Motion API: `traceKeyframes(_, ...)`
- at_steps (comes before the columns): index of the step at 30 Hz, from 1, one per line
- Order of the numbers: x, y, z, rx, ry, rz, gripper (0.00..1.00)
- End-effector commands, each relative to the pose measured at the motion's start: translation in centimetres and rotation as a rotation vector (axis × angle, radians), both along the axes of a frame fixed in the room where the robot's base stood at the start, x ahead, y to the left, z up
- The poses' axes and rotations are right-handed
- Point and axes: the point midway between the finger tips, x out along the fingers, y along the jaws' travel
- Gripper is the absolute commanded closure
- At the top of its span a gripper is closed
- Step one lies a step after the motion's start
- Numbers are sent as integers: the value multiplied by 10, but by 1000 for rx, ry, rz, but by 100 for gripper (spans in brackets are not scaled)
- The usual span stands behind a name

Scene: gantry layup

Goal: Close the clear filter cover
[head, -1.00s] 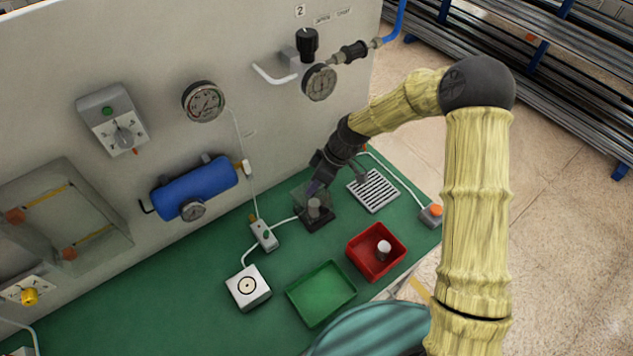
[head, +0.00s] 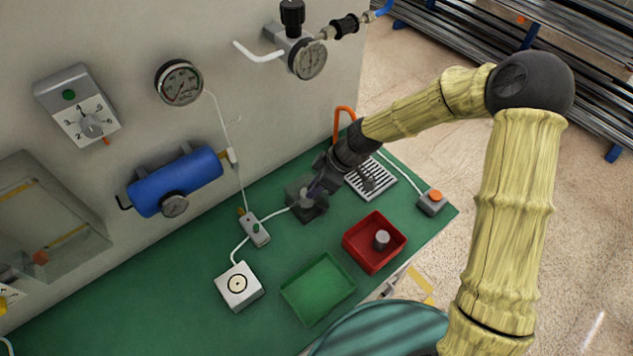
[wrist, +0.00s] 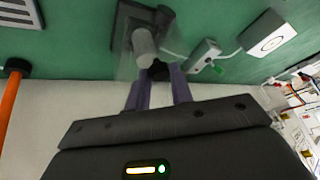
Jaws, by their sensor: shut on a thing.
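The clear filter cover (wrist: 123,68) is a see-through box shape at a dark base (wrist: 124,22) on the green bench. A grey cylinder (wrist: 143,42) stands at that base, seen partly through the cover. In the head view the cover (head: 294,186) is small and dim, so its exact tilt cannot be told. My gripper (wrist: 158,78) has its purple fingers shut on a dark part at the cover's edge. In the head view my gripper (head: 314,188) reaches the cover from the upper right, and my wrist hides part of it.
A red bin (head: 360,258) with a grey cylinder and an empty green tray (head: 318,289) lie in front. A slotted plate (head: 378,186) and an orange upright handle (head: 339,117) are close to my wrist. A white box (head: 238,287) and a small switch box (head: 255,230) stand left.

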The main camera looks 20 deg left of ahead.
Motion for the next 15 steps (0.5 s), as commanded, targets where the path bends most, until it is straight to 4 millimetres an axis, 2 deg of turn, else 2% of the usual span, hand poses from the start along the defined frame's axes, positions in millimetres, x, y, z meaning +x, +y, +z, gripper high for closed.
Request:
traceKeyframes(1,-4,-7,-6,-17,18,1,100)
traceKeyframes(6,-5,-8,-7,-18,21,2,100)
traceKeyframes(7,-5,-8,-7,-18,22,2,74)
traceKeyframes(9,-4,-7,-6,-17,20,1,60)
traceKeyframes(10,-4,-7,-6,-16,19,2,57)
traceKeyframes(15,-4,-5,-5,-13,15,2,57)
